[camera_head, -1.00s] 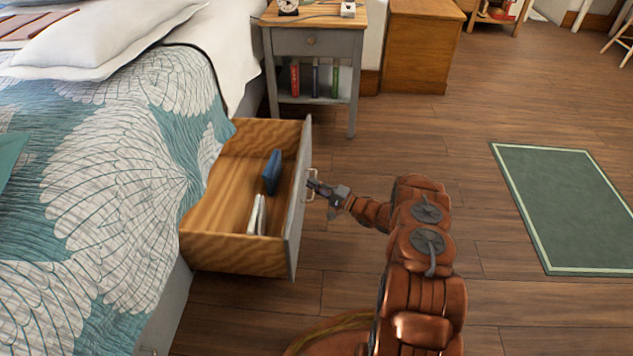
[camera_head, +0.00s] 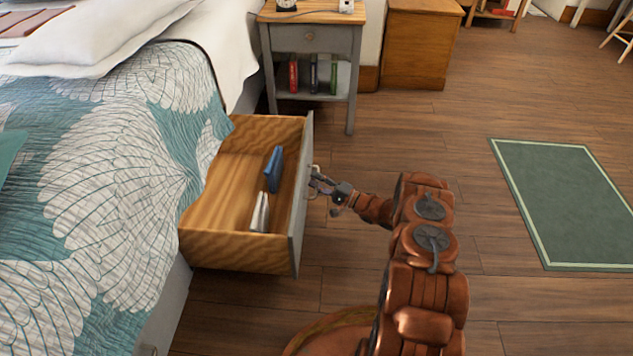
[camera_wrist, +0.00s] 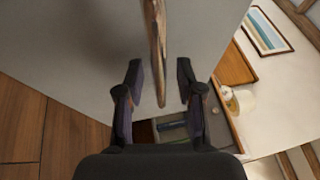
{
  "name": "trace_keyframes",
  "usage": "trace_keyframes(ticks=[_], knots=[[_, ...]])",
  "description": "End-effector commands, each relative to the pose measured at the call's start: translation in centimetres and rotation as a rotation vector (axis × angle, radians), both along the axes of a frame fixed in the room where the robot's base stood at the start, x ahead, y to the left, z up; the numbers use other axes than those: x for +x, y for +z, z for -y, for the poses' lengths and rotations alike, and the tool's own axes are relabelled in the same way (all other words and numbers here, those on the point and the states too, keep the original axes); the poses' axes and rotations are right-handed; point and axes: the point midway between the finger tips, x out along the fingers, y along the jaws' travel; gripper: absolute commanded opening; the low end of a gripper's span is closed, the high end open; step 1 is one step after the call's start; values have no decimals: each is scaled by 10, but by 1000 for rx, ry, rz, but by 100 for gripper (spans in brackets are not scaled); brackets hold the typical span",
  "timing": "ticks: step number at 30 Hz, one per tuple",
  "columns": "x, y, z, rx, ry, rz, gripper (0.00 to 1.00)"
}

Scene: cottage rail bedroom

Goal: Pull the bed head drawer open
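The bed head drawer (camera_head: 225,250) stands pulled well out from the bed's side, with its wooden inside showing. Its grey front (camera_head: 298,225) faces my arm and also fills much of the wrist view (camera_wrist: 80,50). The drawer's handle (camera_wrist: 156,45) is a bar that runs down between my two fingers in the wrist view, with a gap on each side. My gripper (camera_head: 318,182) is open at the handle and holds nothing. A blue item (camera_head: 273,168) and a pale item (camera_head: 260,212) lie in the drawer.
The bed (camera_head: 100,190) fills the left side. A grey nightstand (camera_head: 350,75) with books on its shelf stands beyond the drawer. The floor to the right is clear, with a green rug (camera_head: 570,205).

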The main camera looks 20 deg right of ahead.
Motion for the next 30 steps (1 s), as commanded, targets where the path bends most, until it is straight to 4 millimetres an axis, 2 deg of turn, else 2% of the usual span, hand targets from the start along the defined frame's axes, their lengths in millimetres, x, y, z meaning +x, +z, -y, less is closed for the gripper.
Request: trace_keyframes(ticks=[7, 11, 24, 30], knots=[[-2, 0, 2, 0, -1, 0, 37], [-11, -3, 10, 0, -2, 0, 37], [-72, -17, 60, 0, -4, -1, 37], [-87, -20, 72, 1, -1, 1, 37]])
